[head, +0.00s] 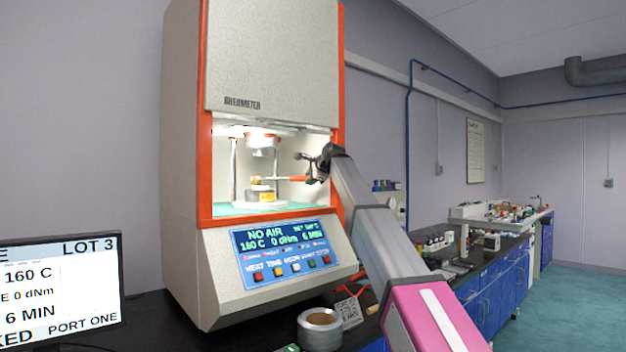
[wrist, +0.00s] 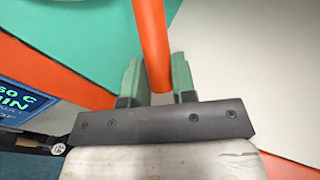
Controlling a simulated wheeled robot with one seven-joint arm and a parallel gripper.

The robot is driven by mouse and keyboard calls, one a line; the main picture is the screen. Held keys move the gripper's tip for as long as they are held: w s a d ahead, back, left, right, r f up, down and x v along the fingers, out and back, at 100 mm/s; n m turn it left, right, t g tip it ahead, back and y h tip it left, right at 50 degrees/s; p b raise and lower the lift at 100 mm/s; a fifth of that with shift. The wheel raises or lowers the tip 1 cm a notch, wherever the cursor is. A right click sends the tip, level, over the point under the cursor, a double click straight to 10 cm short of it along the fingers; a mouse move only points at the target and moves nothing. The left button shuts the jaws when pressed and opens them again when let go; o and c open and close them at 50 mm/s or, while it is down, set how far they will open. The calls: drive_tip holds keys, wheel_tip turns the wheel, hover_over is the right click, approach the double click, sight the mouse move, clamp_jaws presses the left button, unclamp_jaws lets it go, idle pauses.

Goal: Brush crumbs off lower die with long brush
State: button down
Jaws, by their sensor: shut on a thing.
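The rheometer (head: 270,85) stands open at the front, with a lit chamber. The lower die (head: 262,190) sits in the chamber below the upper die (head: 262,143). My gripper (head: 312,178) is at the right side of the chamber opening, shut on the orange handle of the long brush (head: 294,178). The brush reaches left, with its tan bristle end at or just above the lower die. In the wrist view the brush handle (wrist: 152,45) stands between the two green fingers of my gripper (wrist: 158,85). The bristles are out of that view, and crumbs are too small to make out.
The orange chamber frame (head: 338,160) is close to my gripper. Posts (head: 234,170) stand inside the chamber. A control panel (head: 284,250) slopes below. A round metal pot (head: 319,328) stands on the dark bench, and a monitor (head: 60,290) is at left.

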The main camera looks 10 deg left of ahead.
drive_tip(key=shift+w+d, duration=0.35)
drive_tip(key=shift+w, duration=0.2)
drive_tip(key=d, duration=0.1)
drive_tip(key=s+d, duration=0.1)
drive_tip(key=d, duration=0.1)
idle(4.8)
drive_tip(key=shift+a, duration=0.1)
